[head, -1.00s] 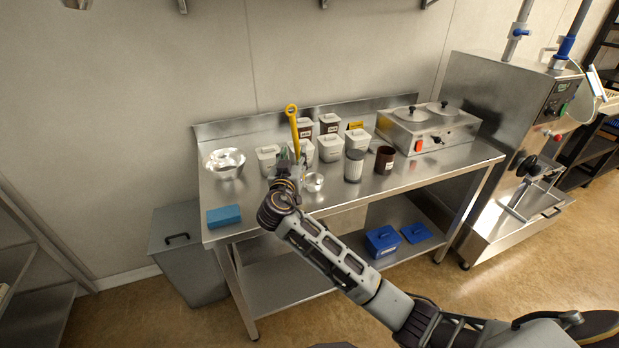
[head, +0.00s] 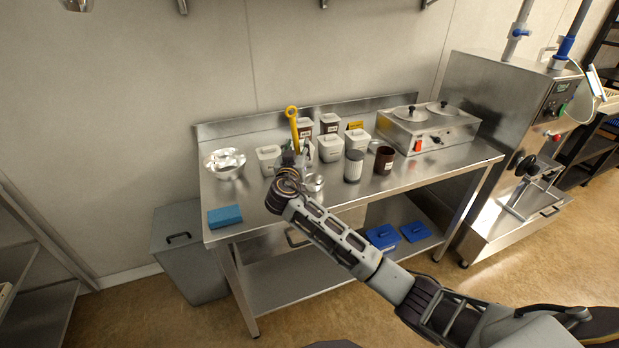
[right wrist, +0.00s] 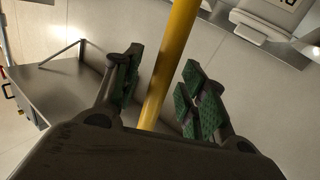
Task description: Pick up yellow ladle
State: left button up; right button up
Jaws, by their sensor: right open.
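The yellow ladle (head: 293,122) stands upright among the containers on the steel table, its ringed handle end at the top. Its lower part is hidden behind my right gripper. My right gripper (head: 294,158) is at the handle, above the table. In the right wrist view the yellow handle (right wrist: 170,65) runs between the two green-padded fingers of the gripper (right wrist: 160,95). The fingers are open, with a gap on the side of the right finger. My left gripper is not in view.
The steel table (head: 265,215) also holds a metal bowl (head: 225,164), a blue sponge (head: 225,215), several lidded white tubs (head: 330,148), a ribbed shaker (head: 353,166), a brown cup (head: 384,160) and a two-lidded warmer (head: 428,128). A small glass-like bowl (head: 314,182) is close beside the gripper.

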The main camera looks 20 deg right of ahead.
aim_at(295, 122)
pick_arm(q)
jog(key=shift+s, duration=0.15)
pick_arm(e)
jog(key=c, duration=0.9)
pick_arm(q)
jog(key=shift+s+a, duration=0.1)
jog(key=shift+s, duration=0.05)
pick_arm(e)
grip_shut()
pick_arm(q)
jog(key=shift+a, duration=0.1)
pick_arm(e)
jog(key=shift+r, duration=0.15)
jog(key=shift+r, duration=0.6)
notch_tip(295, 122, up, 7)
jog(key=shift+f+b, duration=0.1)
jog(key=shift+b, duration=0.2)
jog(key=shift+r, duration=0.7)
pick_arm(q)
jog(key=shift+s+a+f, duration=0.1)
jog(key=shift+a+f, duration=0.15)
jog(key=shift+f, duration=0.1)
pick_arm(e)
jog(key=shift+r, duration=0.2)
